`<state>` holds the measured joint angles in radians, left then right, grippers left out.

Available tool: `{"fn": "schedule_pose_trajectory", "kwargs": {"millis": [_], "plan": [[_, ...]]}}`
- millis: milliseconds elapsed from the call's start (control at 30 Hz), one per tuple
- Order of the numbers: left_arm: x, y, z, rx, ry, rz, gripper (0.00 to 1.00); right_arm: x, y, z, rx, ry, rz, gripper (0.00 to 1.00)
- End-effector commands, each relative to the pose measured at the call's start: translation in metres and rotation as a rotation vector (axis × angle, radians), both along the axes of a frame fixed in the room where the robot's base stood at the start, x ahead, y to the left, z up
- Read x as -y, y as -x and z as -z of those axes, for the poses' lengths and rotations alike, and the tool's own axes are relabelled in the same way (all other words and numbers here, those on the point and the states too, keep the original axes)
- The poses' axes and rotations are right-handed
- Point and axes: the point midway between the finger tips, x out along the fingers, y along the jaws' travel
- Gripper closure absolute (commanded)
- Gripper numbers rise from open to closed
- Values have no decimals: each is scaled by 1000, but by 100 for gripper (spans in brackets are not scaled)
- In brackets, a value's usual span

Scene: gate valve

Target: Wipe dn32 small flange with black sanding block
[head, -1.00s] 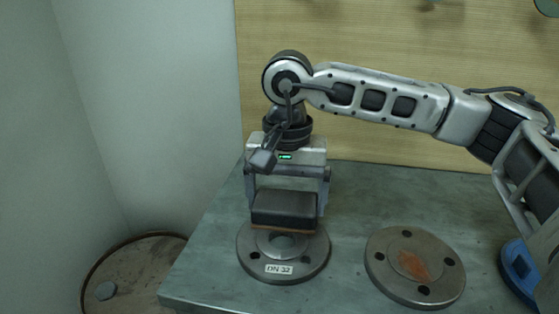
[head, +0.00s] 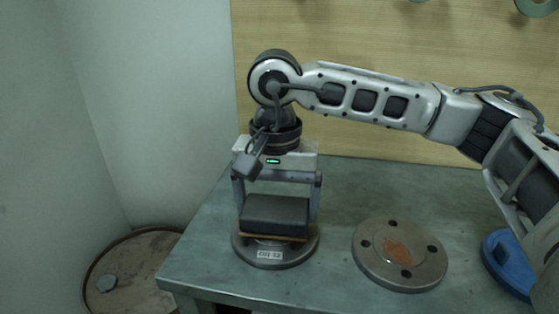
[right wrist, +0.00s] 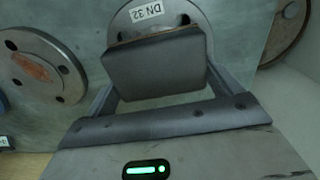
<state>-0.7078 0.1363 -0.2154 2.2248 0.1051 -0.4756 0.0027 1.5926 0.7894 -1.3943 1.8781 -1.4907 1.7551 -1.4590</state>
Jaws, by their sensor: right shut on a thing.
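The small DN 32 flange (head: 271,256) lies flat near the table's left front, its white label facing front. It also shows in the right wrist view (right wrist: 178,16), partly covered. My right gripper (head: 277,205) is shut on the black sanding block (head: 275,214), one finger on each side. The block has a brown underside edge and sits over the flange, hiding its middle. I cannot tell for sure whether it touches the face. In the right wrist view the block (right wrist: 157,68) fills the space between the fingers. My left gripper is not in view.
A second flange (head: 399,257) with an orange-brown rusty patch lies to the right. A blue object (head: 509,262) is at the right, partly behind my arm. A round wooden-topped drum (head: 135,277) stands at lower left beside the table (head: 205,250). Walls close the left and back.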

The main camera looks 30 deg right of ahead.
Motion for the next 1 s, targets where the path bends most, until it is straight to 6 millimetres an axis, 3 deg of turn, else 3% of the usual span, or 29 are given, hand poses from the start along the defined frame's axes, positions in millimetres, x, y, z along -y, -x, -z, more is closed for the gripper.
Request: {"fn": "schedule_pose_trajectory", "kwargs": {"millis": [33, 600, 1000], "plan": [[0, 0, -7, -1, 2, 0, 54, 0, -1, -20, 12, -4, 0, 31], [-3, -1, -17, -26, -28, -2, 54, 1, -1, -69, 9, -3, 4, 31], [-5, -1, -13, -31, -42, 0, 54, 1, -1, -75, 9, -2, 5, 31]]}}
